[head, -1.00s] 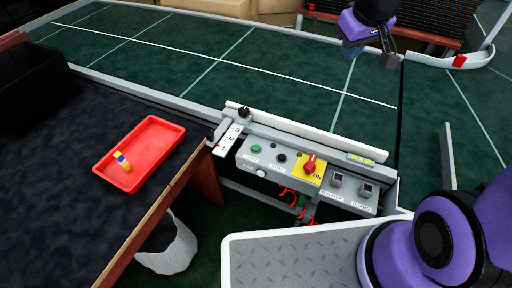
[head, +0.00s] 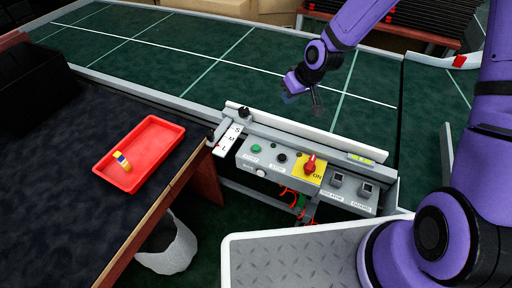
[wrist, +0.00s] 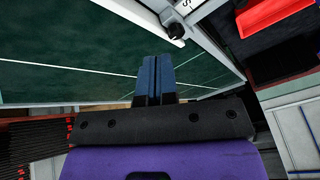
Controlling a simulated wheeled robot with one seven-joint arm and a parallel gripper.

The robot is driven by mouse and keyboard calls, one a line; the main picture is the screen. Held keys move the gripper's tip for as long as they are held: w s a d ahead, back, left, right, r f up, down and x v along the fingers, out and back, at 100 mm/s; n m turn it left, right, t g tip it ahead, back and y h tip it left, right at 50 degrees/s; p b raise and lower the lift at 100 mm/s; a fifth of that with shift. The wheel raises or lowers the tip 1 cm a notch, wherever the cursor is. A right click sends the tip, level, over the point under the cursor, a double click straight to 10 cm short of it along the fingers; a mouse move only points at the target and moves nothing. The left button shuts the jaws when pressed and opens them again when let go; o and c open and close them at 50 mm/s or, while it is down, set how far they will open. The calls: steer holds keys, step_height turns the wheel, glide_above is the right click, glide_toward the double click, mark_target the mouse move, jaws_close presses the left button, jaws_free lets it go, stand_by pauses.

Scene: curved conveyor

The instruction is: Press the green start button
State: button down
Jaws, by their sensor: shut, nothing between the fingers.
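In the wrist view my gripper (wrist: 154,62) shows two blue fingers side by side, shut and empty. The green button cannot be made out in the wrist view.
A white rail (head: 290,130) runs along the belt edge behind the panel, with a black knob (head: 243,112) at its left end. A red tray (head: 138,153) holding a small yellow and blue item stands on the dark table (head: 60,190). The green belt (head: 190,62) is empty.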

mark_target(257, 146)
steer(key=w+a+f+m+y, duration=0.1)
steer(key=a+f+y, duration=0.3)
steer(key=a+f, duration=0.5)
step_height(257, 146, down, 2)
steer(key=shift+a+f+t, duration=0.15)
steer(key=shift+a+t, duration=0.05)
steer(key=shift+t, duration=0.1)
steer(key=shift+f, duration=4.4)
steer(key=shift+f, duration=0.1)
steer(key=shift+f, duration=0.3)
steer(key=shift+f, duration=0.45)
steer(key=shift+r, duration=0.9)
